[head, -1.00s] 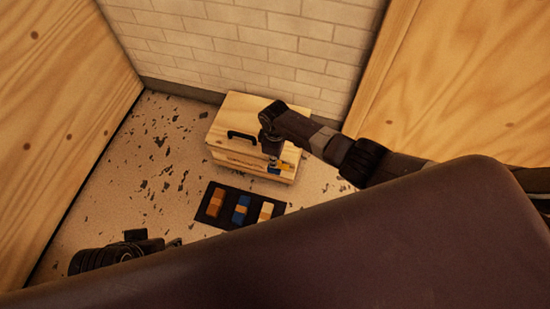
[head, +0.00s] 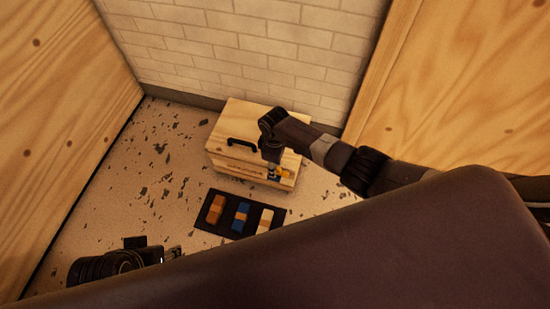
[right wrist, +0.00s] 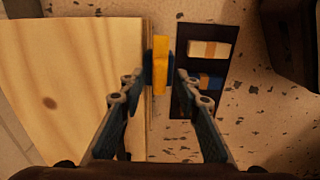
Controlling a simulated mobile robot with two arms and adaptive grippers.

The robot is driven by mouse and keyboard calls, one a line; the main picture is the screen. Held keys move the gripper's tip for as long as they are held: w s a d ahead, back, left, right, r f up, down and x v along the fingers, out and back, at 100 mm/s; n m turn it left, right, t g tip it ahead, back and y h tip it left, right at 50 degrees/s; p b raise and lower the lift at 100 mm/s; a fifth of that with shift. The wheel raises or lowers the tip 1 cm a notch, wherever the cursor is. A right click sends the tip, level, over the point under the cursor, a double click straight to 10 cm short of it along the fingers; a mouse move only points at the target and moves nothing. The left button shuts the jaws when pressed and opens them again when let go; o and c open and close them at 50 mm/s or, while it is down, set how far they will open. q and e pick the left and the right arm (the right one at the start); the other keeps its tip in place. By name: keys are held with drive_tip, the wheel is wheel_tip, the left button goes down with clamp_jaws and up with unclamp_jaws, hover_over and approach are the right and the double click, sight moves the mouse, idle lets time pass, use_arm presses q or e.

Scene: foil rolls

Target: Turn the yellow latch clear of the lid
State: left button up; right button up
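The yellow latch (head: 286,176) is on the front of the wooden box (head: 225,158), near its right end. In the right wrist view the latch (right wrist: 160,58) lies lengthwise along the front edge of the lid (right wrist: 75,90), just outside that edge. My right gripper (head: 272,170) is at the latch from above. In the right wrist view its fingers (right wrist: 164,76) stand on either side of the latch, with a visible gap; contact is unclear. My left gripper (head: 173,252) is low at the left, away from the box; its finger opening is too small to judge.
A dark mat (head: 228,219) in front of the box holds an orange block (head: 216,209), a blue block (head: 240,217) and a cream block (head: 265,220). The box lid has a black handle (head: 241,142). A brick wall stands behind, wooden panels at both sides. Speckled floor at left is clear.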

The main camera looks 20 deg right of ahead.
wheel_tip(320, 180, up, 12)
drive_tip(key=shift+f, duration=0.2)
idle(0.4)
idle(0.4)
